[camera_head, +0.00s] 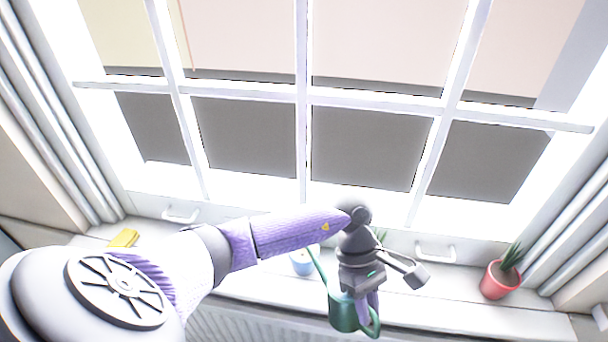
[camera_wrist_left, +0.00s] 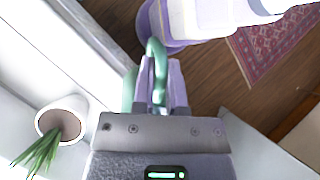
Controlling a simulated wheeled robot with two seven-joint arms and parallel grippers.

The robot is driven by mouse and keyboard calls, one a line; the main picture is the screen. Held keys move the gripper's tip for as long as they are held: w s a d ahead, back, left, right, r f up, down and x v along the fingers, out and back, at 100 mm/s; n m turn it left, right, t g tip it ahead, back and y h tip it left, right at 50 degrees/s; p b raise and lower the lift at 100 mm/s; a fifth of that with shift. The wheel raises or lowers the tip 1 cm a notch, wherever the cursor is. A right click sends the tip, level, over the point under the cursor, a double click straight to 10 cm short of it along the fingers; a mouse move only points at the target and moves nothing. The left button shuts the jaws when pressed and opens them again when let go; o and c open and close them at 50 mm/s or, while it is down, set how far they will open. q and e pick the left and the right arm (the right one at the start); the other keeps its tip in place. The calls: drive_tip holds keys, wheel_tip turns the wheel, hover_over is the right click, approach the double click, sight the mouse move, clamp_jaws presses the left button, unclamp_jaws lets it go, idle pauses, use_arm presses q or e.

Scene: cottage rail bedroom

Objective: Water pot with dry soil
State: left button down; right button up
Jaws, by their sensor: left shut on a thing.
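A green watering can (camera_head: 343,313) hangs in front of the window sill in the head view, its thin spout pointing up and left. My left gripper (camera_head: 369,304) is shut on its handle, which shows between the fingers in the left wrist view (camera_wrist_left: 157,62). A blue pot (camera_head: 302,263) stands on the sill behind the spout, partly hidden by my arm. A red pot (camera_head: 496,281) with a spiky green plant stands on the sill at the right. A pale-rimmed pot (camera_wrist_left: 62,116) with a plant shows in the left wrist view. I cannot judge soil wetness. My right gripper is not in view.
The white sill (camera_head: 450,293) is clear between the gripper and the red pot. A yellow object (camera_head: 124,238) lies at its left end. Window handles (camera_head: 435,252) stick out behind. A radiator (camera_head: 240,325) is below. Green leaves (camera_head: 381,237) show behind my wrist.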

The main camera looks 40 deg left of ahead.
use_arm(q)
drive_tip(key=shift+a+r+h, duration=0.1)
drive_tip(key=shift+r+h, duration=0.2)
drive_tip(key=shift+r, duration=0.4)
drive_tip(key=shift+r, duration=0.15)
idle(0.7)
idle(0.9)
drive_tip(key=shift+w+a+r+g+h, duration=0.15)
drive_tip(key=shift+r+g+h, duration=0.15)
drive_tip(key=shift+r+h, duration=0.35)
drive_tip(key=shift+r, duration=0.15)
idle(1.2)
